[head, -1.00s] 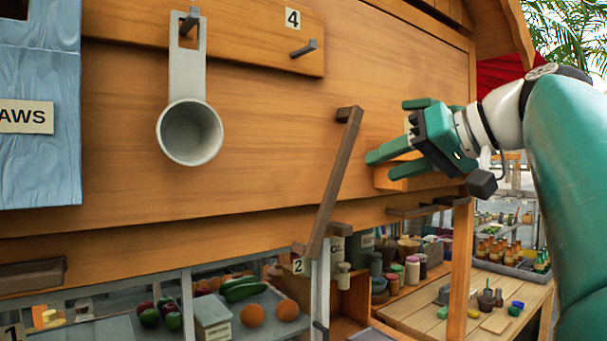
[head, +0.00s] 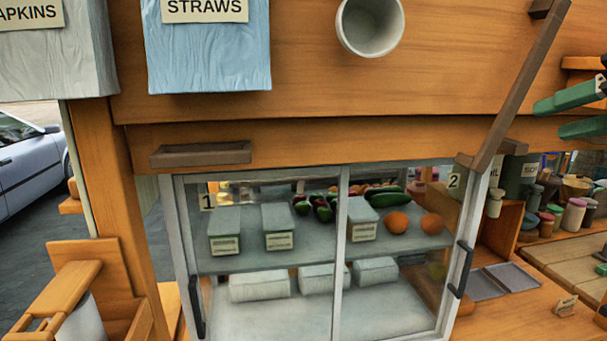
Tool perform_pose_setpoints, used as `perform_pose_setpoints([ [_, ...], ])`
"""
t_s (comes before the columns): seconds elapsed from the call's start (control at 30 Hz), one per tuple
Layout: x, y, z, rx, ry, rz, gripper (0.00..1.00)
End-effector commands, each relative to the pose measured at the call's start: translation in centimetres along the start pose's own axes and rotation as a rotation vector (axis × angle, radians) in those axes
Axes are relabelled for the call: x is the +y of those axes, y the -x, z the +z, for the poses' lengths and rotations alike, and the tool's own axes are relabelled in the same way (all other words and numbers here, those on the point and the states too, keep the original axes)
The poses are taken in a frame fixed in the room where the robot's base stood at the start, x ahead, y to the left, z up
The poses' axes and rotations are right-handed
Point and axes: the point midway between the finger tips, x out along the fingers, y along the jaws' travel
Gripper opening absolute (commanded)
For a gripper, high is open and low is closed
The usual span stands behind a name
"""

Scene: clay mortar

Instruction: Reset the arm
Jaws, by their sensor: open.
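My gripper (head: 580,110) is at the right edge of the head view, partly cut off by the frame. Its two green fingers point left and are spread apart with nothing between them. It is in front of the wooden wall, right of the slanted brown bar (head: 522,85). The rest of my arm is out of view.
A glass-door cabinet (head: 340,250) holds vegetables, oranges and lidded boxes. Above it hang a grey cup (head: 370,25) and a blue straws box (head: 205,50). A napkins box (head: 55,60) is at left. Jars (head: 573,214) stand on the right shelf.

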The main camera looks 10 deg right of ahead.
Motion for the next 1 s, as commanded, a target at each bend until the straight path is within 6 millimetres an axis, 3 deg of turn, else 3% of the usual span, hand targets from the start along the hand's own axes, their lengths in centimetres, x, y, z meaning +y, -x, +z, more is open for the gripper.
perform_pose_setpoints([
  [0.1,-0.5,-6.0,5.8,-0.131,-0.046,0.022,0.44],
  [0.3,-1.5,-13.8,17.2,-0.329,-0.013,0.127,0.44],
  [0.43,-1.9,-17.3,25.6,-0.433,0.085,0.21,0.44],
  [0.6,-1.2,-19.7,35.5,-0.516,0.268,0.311,0.44],
  [0.7,-0.6,-20.2,38.9,-0.533,0.351,0.347,0.44],
  [0.77,-0.2,-20.4,40.1,-0.538,0.383,0.358,0.44],
  [1.0,0.0,-20.5,40.8,-0.54,0.401,0.368,0.44],
])
